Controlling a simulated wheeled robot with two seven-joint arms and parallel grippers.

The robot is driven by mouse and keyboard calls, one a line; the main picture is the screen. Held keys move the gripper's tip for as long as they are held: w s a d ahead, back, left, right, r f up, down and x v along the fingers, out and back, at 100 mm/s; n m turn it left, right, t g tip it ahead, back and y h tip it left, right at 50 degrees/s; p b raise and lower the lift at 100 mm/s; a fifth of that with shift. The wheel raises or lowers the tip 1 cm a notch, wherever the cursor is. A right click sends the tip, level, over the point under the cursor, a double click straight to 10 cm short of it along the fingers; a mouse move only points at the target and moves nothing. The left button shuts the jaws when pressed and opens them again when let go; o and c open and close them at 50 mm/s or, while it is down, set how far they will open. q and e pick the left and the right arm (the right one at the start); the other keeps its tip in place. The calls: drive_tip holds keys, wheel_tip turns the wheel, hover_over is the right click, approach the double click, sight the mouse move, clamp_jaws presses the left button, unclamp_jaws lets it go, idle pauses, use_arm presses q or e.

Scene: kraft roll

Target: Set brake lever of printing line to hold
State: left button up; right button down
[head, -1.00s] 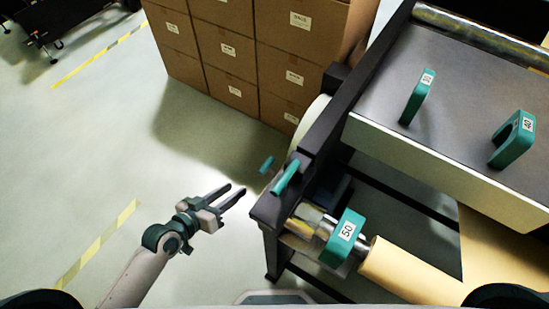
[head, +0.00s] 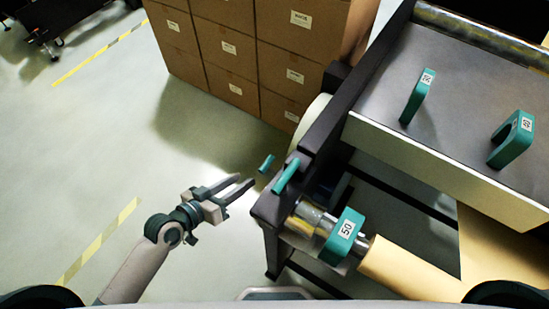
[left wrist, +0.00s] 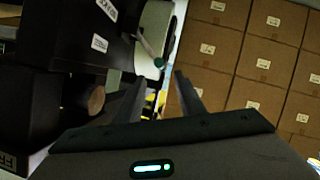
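Two teal bars show at the near left corner of the printing line: a larger one (head: 286,175) on the dark frame and a smaller one (head: 267,163) just left of it. I cannot tell for sure which is the brake lever. My left gripper (head: 245,181) is open and empty, just left of the frame, its fingers pointing toward the bars and apart from them. In the left wrist view a thin rod with a teal end (left wrist: 158,62) shows ahead, between and beyond the open fingers. Labels on the dark housing are partly readable, one starting "FR". My right gripper is not in view.
The dark machine frame (head: 328,135) stands close right of the gripper. A shaft with a teal clamp marked 50 (head: 343,237) and a kraft roll (head: 412,272) lie nearer. Stacked cartons (head: 240,50) stand behind. The floor to the left is free.

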sight(275, 173)
use_arm(q)
drive_tip(key=p+x, duration=0.2)
drive_tip(key=x, duration=1.4)
drive_tip(key=shift+d, duration=0.1)
clamp_jaws()
